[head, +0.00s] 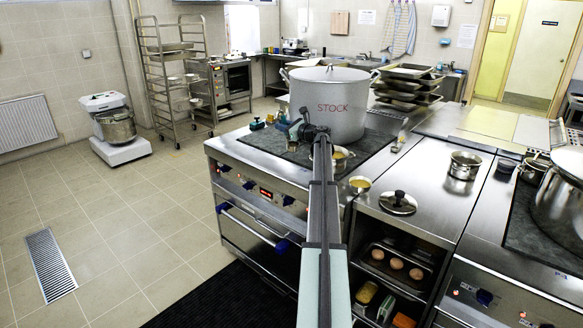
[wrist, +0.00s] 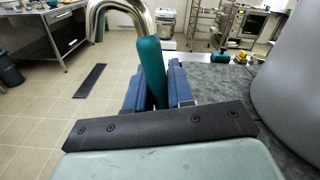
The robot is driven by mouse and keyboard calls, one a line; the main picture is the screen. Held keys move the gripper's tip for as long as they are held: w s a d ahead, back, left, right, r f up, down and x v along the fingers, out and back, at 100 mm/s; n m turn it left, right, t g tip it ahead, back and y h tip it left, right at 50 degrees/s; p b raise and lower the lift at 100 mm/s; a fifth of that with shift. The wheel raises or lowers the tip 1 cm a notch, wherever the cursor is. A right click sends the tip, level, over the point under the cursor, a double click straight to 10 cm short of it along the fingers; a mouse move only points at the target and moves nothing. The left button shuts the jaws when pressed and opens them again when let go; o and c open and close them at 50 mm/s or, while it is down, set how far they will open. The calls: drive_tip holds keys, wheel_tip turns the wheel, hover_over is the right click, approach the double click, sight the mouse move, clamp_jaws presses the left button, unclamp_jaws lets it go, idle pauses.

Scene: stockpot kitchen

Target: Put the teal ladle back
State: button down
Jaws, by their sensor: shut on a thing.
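My gripper (wrist: 152,90) is shut on the teal handle of the ladle (wrist: 151,70) in the wrist view. The handle stands nearly upright between the blue fingers, and a shiny metal hook (wrist: 133,8) curves from its top to the left. The ladle's lower part is hidden behind my gripper. In the head view my gripper (head: 308,132) is over the dark hob, in front of the large steel pot marked STOCK (head: 340,121). A small teal part of the ladle (head: 293,130) shows beside it at the left. The pot also stands at the right edge of the wrist view (wrist: 289,75).
Small teal and yellow items (head: 257,124) stand at the hob's back left corner. A lid (head: 398,202) and another pot (head: 464,165) lie on the steel counter. Open floor is at the left.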

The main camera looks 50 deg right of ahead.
wheel_tip(320, 180, down, 10)
idle(0.6)
drive_tip(key=shift+d, duration=0.1)
drive_tip(key=c, duration=1)
unclamp_jaws()
drive_tip(key=s, duration=1.2)
drive_tip(key=shift+r, duration=0.2)
drive_tip(key=shift+f, duration=0.1)
